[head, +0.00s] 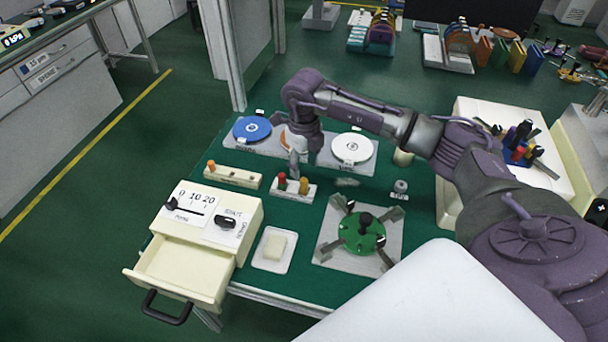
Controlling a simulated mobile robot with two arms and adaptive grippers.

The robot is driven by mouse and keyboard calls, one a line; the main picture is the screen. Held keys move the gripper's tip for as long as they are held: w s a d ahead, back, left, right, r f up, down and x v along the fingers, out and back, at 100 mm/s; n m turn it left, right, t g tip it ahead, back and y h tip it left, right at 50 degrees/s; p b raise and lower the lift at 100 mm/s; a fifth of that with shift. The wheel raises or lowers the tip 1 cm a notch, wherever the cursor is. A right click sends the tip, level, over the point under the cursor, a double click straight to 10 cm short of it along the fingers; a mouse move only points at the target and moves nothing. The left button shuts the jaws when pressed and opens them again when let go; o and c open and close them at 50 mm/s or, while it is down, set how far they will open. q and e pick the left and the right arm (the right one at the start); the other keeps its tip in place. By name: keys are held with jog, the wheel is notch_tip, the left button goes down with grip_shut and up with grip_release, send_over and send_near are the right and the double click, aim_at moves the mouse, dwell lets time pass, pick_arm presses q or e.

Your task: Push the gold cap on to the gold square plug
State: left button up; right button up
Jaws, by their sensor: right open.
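A small pale block (293,196) stands on the green table with a red upright piece, a darker piece and a gold upright piece (304,185) on it. A second pale block (243,180) to its left carries small orange and yellowish pieces. At this size I cannot tell for sure which gold piece is the cap and which is the square plug. My right gripper (294,166) is open and points down just above the first block, near its middle; its fingertips are small and partly overlapped. My left gripper is not in view.
Blue (252,128) and white (352,146) discs lie behind my right gripper. A green disc (357,239) sits on a grey plate in front. A cream box (213,221) has its drawer pulled open at the left. A white tray (273,264) holds a pale block.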

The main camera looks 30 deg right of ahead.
aim_at(304, 180)
notch_tip(304, 180, up, 7)
jog(key=shift+f, duration=0.15)
dwell(0.6)
